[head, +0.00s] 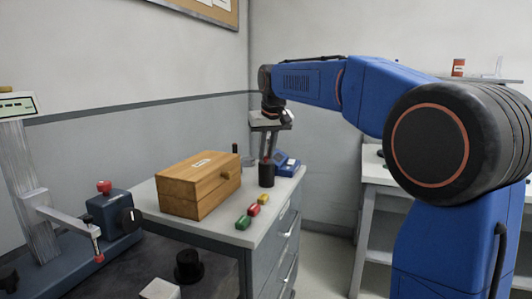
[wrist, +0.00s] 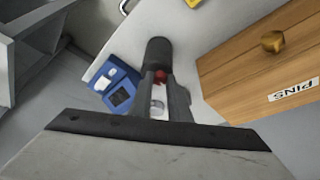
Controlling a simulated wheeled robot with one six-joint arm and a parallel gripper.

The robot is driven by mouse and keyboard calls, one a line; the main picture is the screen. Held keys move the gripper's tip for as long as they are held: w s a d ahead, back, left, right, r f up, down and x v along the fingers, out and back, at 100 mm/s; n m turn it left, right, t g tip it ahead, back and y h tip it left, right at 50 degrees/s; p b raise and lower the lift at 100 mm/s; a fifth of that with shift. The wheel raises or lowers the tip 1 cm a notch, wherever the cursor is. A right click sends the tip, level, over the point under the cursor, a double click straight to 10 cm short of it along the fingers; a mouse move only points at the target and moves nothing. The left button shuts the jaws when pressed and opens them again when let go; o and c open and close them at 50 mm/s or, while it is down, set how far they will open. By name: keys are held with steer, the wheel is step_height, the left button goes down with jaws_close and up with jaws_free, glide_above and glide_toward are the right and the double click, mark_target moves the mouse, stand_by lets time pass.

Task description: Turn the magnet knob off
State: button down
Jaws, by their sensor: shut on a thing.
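The black magnet knob (head: 131,217), with a white mark, is on the side of a blue block (head: 101,213) at the left in the head view. A red button (head: 104,186) tops the block. My gripper (head: 268,157) is far from the knob, over the far end of the cabinet. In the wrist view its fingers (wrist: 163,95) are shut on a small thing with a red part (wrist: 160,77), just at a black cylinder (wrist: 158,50). I cannot tell whether the red part touches the cylinder. The knob is not in the wrist view.
A wooden box (head: 199,186) labelled PINS stands on the cabinet top (head: 226,232). A blue device (head: 288,165) is beside the black cylinder. A grey column stand (head: 40,190) rises at the left.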

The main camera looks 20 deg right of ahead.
steer(key=c, duration=1.7)
jaws_free()
steer(key=shift+o, duration=0.2)
steer(key=v, duration=1.7)
steer(key=shift+s+r, duration=0.1)
